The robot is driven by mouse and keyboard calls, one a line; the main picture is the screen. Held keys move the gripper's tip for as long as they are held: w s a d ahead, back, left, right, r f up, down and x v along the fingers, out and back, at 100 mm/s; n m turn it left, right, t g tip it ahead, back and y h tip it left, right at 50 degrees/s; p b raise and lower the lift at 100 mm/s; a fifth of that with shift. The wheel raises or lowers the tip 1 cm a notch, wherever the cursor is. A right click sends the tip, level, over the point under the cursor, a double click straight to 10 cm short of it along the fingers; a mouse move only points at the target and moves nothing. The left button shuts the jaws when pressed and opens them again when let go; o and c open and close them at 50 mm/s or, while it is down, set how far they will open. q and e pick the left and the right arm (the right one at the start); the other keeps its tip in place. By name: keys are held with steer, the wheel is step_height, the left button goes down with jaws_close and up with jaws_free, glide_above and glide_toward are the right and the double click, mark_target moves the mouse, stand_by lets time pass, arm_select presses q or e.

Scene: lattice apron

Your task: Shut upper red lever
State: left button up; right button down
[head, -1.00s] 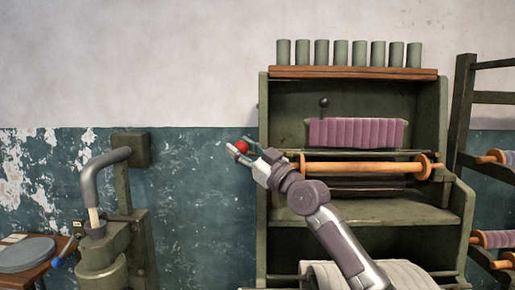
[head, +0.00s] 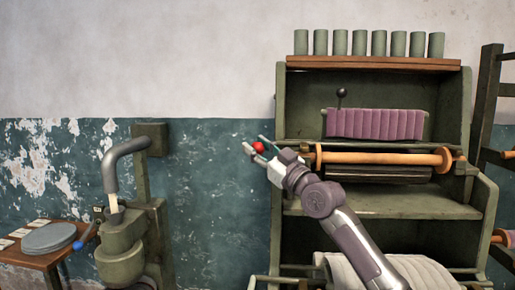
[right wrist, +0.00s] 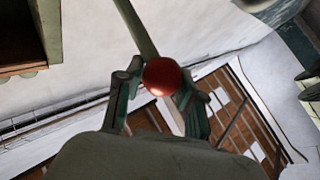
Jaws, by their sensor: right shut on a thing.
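The red ball knob (head: 258,148) of the lever is just left of the green cabinet machine, at about the height of its orange roller. My right gripper (head: 259,147) is shut on this knob, its fingers on either side of it. In the right wrist view the red knob (right wrist: 161,76) is between the two fingertips (right wrist: 160,85), and a green bar (right wrist: 136,30) runs from it toward the top of the picture. The lever's pivot is not clear to me. My left gripper is not in view.
The green machine (head: 283,110) carries a purple pleated cloth (head: 375,124), an orange roller (head: 380,158) and a black-knobbed lever (head: 341,93). A grey-piped green device (head: 120,262) with a blue knob (head: 78,246) stands left. Bare wall (head: 215,180) lies between them.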

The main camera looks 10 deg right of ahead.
steer(key=c, duration=0.7)
jaws_free()
steer(key=shift+a+f, duration=0.15)
steer(key=shift+f, duration=0.6)
steer(key=shift+w+d, duration=0.2)
steer(key=shift+r, duration=0.1)
steer(key=shift+r, duration=0.15)
steer(key=shift+s, duration=0.15)
steer(key=v, duration=1.2)
